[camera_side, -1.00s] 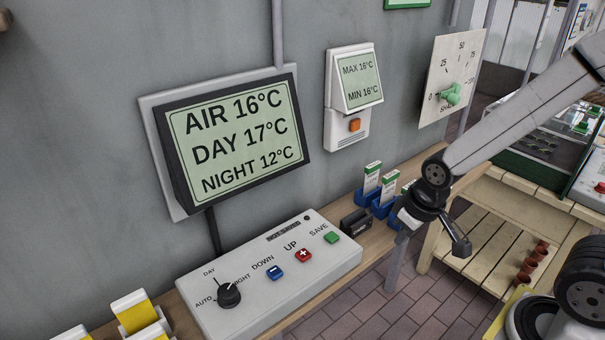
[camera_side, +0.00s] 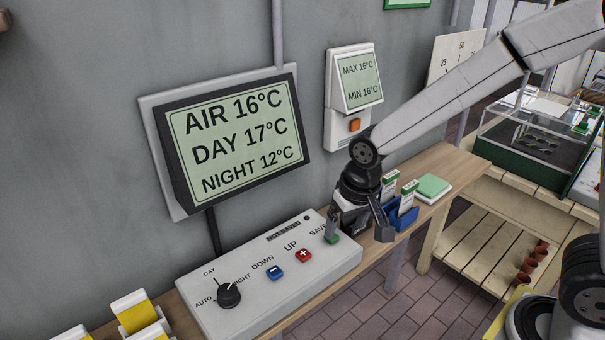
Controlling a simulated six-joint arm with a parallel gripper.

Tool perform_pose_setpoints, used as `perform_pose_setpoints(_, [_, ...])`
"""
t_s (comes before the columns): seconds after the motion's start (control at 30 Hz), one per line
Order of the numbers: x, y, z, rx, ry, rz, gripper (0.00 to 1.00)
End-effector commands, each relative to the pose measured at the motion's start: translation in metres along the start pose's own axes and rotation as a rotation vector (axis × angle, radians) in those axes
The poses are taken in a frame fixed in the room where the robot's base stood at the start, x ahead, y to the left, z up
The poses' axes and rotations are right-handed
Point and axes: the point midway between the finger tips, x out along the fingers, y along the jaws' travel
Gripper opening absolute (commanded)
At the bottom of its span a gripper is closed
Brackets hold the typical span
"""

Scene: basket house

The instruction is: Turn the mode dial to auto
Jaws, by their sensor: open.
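The mode dial (camera_side: 229,294) is a black knob at the left end of a pale control box (camera_side: 340,269). Labels DAY, AUTO and NIGHT stand around it. Its light pointer line is small; it seems to point up towards the DAY side. My gripper (camera_side: 358,233) is at the right end of the box, with its fingers apart near the green SAVE button (camera_side: 333,238). One finger hangs close to that button; I cannot tell if it touches. The gripper is empty and well to the right of the dial.
Blue DOWN (camera_side: 275,272) and red UP (camera_side: 303,255) buttons lie between gripper and dial. A display (camera_side: 235,140) reads AIR 16, DAY 17, NIGHT 12. Card holders (camera_side: 402,215) stand right of the gripper. Yellow-and-white items (camera_side: 134,312) stand left of the box.

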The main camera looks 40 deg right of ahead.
Motion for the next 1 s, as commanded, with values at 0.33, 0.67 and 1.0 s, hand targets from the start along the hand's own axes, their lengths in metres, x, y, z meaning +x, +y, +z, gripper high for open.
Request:
perform_pose_setpoints(0.33, [-0.003,-0.118,-0.022,0.218,-0.073,0.017,0.87])
perform_pose_setpoints(0.67, [-0.007,-0.210,-0.009,0.396,-0.115,0.058,0.87])
perform_pose_setpoints(1.0, [-0.010,-0.237,0.000,0.459,-0.124,0.076,0.87])
